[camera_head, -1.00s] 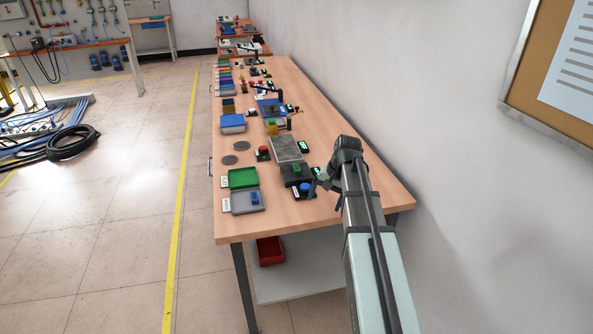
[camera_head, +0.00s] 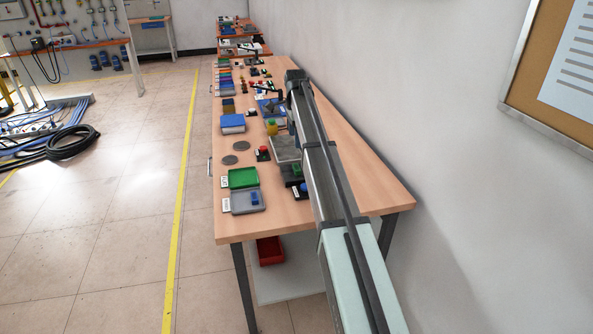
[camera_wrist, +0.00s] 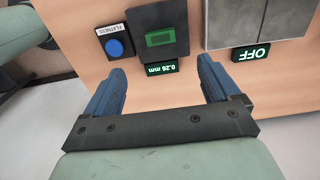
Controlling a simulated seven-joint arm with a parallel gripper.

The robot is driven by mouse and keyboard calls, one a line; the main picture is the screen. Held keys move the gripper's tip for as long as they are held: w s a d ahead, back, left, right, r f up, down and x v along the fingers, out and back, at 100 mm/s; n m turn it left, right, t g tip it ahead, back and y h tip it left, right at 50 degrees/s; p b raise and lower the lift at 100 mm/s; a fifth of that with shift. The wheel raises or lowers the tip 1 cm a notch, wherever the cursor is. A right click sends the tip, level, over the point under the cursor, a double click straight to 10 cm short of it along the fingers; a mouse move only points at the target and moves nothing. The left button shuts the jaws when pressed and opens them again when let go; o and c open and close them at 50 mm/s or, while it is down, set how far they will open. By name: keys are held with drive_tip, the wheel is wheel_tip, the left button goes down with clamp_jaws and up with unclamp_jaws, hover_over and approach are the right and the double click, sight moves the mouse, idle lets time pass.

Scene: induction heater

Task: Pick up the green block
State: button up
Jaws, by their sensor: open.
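The green block (camera_wrist: 160,37) lies on a dark square plate (camera_wrist: 178,15) at the top middle of the wrist view. In the head view, the green block (camera_head: 297,169) shows small beside my arm, which partly covers that area. My gripper (camera_wrist: 160,68) is open and empty, with its two blue fingers spread apart. In the wrist view the block appears beyond the fingertips, roughly centred between them, with no contact visible. My fingers cannot be made out clearly in the head view.
A "0.26 mm" display (camera_wrist: 150,67) adjoins the plate. A blue button (camera_wrist: 115,47) labelled "FLATNESS" is to its left. A grey plate (camera_wrist: 230,20) and an "OFF" display (camera_wrist: 250,53) are to its right. A green tray (camera_head: 243,178) and a grey tray (camera_head: 247,202) sit at the table's left edge.

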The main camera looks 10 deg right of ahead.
sight(297, 167)
drive_tip(key=f, duration=1.3)
drive_tip(key=shift+d+f, duration=0.15)
drive_tip(key=shift+d, duration=0.05)
drive_tip(key=shift+c, duration=0.4)
drive_tip(key=c, duration=1.3)
